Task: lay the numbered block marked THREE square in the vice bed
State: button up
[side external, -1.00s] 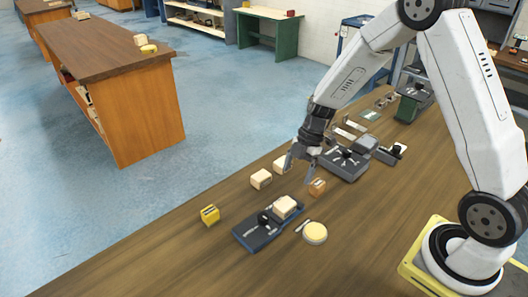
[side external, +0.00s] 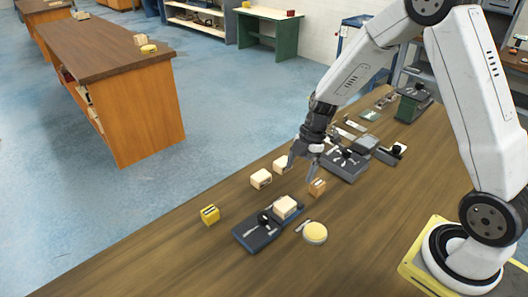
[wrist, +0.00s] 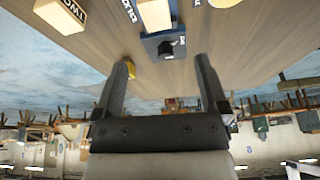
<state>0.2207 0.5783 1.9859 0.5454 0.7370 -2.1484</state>
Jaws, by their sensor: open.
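My gripper (side external: 302,170) is open and empty, above the bench behind the near vice. In the wrist view its two fingers (wrist: 163,62) are spread with nothing between them. The near dark blue-grey vice (side external: 252,238) carries a cream block (side external: 285,206) at its far end. That block also shows in the wrist view (wrist: 154,14), cut by the top edge; I cannot read its marking. Two more cream blocks stand left of my gripper, one nearer (side external: 261,179) and one farther (side external: 281,165). A block in the wrist view (wrist: 62,14) reads TWO, upside down. No THREE is legible.
A tan block (side external: 317,187) stands just right of my gripper. A yellow block (side external: 210,214) lies left of the vice and a round yellow-topped tin (side external: 315,233) right of it. A second grey device (side external: 345,165) stands behind. The bench's front left is clear.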

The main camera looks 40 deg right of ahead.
jog(key=s+a+r+m+t+h, duration=0.1)
jog(key=s+r+m+h, duration=0.1)
jog(key=s+m, duration=0.4)
jog(key=s+a+r+m+t+h, duration=0.1)
jog(key=s+r+m, duration=0.3)
jog(key=m, duration=0.7)
jog(key=shift+s+a+t+h, duration=0.3)
jog(key=shift+s+h, duration=0.3)
jog(key=shift+s, duration=0.3)
